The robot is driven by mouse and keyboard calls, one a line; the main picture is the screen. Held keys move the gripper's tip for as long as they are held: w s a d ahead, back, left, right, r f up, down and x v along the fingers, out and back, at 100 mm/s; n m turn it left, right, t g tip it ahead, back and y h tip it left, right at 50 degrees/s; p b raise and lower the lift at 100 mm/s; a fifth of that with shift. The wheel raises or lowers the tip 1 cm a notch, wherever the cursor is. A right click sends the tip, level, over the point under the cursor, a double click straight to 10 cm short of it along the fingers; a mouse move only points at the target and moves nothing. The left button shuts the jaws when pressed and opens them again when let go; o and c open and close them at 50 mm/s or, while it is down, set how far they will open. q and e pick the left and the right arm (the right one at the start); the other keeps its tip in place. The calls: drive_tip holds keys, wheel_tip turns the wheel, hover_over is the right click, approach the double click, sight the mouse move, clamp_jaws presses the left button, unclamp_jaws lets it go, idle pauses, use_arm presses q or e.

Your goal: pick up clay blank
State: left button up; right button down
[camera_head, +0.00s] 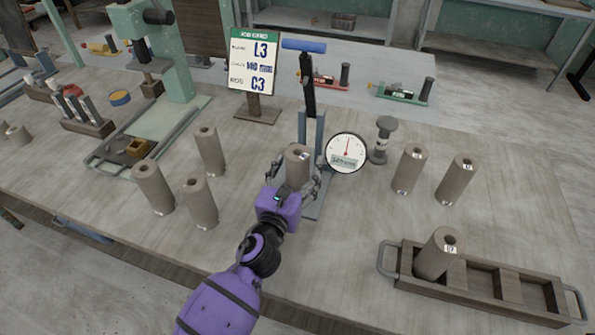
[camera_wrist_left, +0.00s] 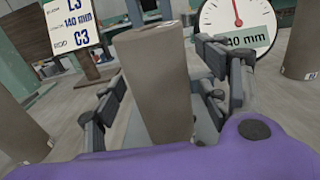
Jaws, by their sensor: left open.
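A grey-brown cylindrical clay blank (camera_head: 297,158) stands upright at the gauge stand (camera_head: 315,207) in the middle of the table. My left gripper (camera_head: 293,180), purple with dark fingers, is open around its near side. In the left wrist view the blank (camera_wrist_left: 157,85) rises between the two spread fingers (camera_wrist_left: 165,105), with a gap visible on the left. Whether either finger touches it I cannot tell. The round dial (camera_head: 346,152) stands just right of the blank; in the wrist view it reads 140 mm (camera_wrist_left: 236,22). My right gripper is not in view.
Three blanks (camera_head: 200,203) stand to the left and two (camera_head: 409,170) to the right. A wooden tray (camera_head: 470,290) at the lower right holds one blank (camera_head: 437,254). A sign (camera_head: 253,62) reads L3, 140 mm, C3. A green press (camera_head: 150,60) stands at the back left.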

use_arm(q)
drive_tip(key=shift+c, duration=0.5)
clamp_jaws()
drive_tip(key=shift+r, duration=0.1)
